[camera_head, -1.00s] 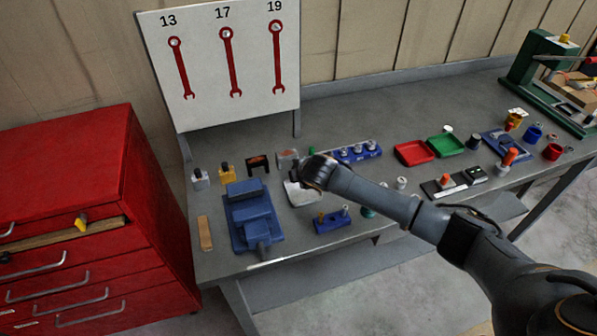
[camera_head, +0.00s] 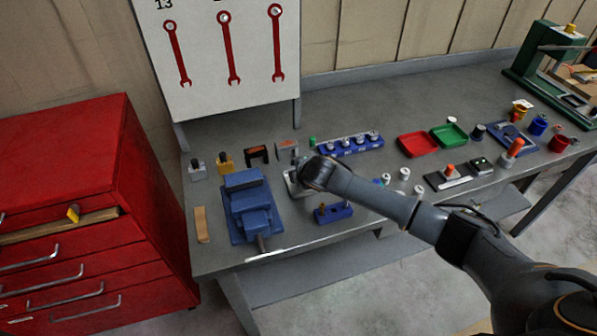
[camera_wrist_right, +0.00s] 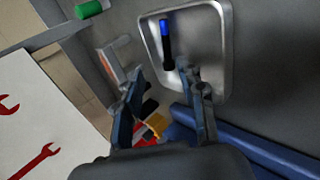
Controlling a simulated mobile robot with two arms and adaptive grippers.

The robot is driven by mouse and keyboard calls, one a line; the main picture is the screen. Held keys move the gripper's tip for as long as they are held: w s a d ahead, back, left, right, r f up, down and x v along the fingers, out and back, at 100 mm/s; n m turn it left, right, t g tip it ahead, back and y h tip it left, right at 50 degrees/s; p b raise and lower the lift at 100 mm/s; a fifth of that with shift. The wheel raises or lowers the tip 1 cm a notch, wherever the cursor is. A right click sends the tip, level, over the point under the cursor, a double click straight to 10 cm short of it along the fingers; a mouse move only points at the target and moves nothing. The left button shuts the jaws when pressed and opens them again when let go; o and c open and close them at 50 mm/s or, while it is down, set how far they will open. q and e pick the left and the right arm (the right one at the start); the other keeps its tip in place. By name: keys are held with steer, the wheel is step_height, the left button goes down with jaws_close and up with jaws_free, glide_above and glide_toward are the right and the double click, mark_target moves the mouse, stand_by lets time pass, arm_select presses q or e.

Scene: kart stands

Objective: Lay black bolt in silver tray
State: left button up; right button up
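The silver tray (camera_wrist_right: 217,52) is a shallow square dish with a raised rim, at the top of the right wrist view. The black bolt (camera_wrist_right: 168,52), with a blue end, is over the tray floor near its left rim and seems to lie in it. My right gripper (camera_wrist_right: 163,80) is open, its two fingers apart just short of the bolt's near end. In the head view it hangs over the tray (camera_head: 291,184) and hides much of it; the bolt cannot be made out there. My left gripper is not in view.
A blue vise (camera_head: 247,205) stands just left of the tray. A blue bolt holder (camera_head: 333,213) is at front right, and a blue rack (camera_head: 350,145) behind. Red (camera_head: 417,144) and green (camera_head: 449,136) trays lie further right. A red cabinet (camera_head: 70,190) stands at left.

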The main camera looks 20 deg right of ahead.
steer(key=v, duration=1.2)
stand_by(0.7)
